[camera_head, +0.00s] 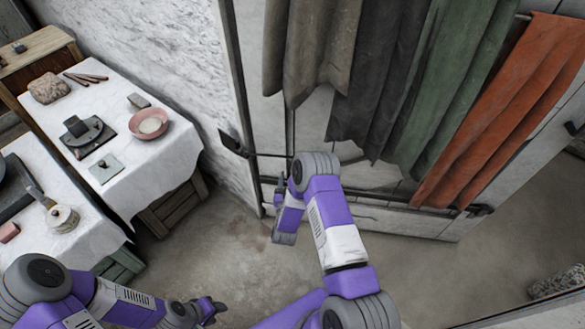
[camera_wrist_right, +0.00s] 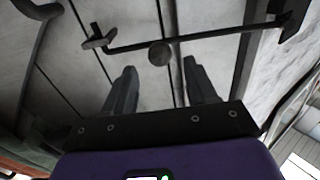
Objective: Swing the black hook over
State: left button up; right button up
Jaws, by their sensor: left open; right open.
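The black hook (camera_head: 270,155) is a thin dark rod. It runs from a black plate on the frame post toward the pale door. In the right wrist view the hook (camera_wrist_right: 215,36) crosses the top, with its plate at the right and its left end at a small black catch (camera_wrist_right: 97,39). A round dark knob (camera_wrist_right: 160,53) shows at mid-rod. My right gripper (camera_wrist_right: 158,72) is open and empty, its fingers pointing at the rod with the knob seen between them. My left gripper (camera_head: 214,309) is open, low at the left.
Grey, green and orange cloths (camera_head: 515,110) hang from the door on the right. A white-covered table (camera_head: 170,165) at the left holds a pink bowl (camera_head: 150,123) and small items. A second white table (camera_head: 75,245) stands nearer. Bare floor (camera_head: 215,245) lies between the tables and the door.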

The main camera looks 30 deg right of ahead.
jog(key=b+x, duration=0.1)
jog(key=x, duration=0.5)
jog(key=shift+b, duration=0.3)
jog(key=shift+c, duration=0.3)
grip_shut()
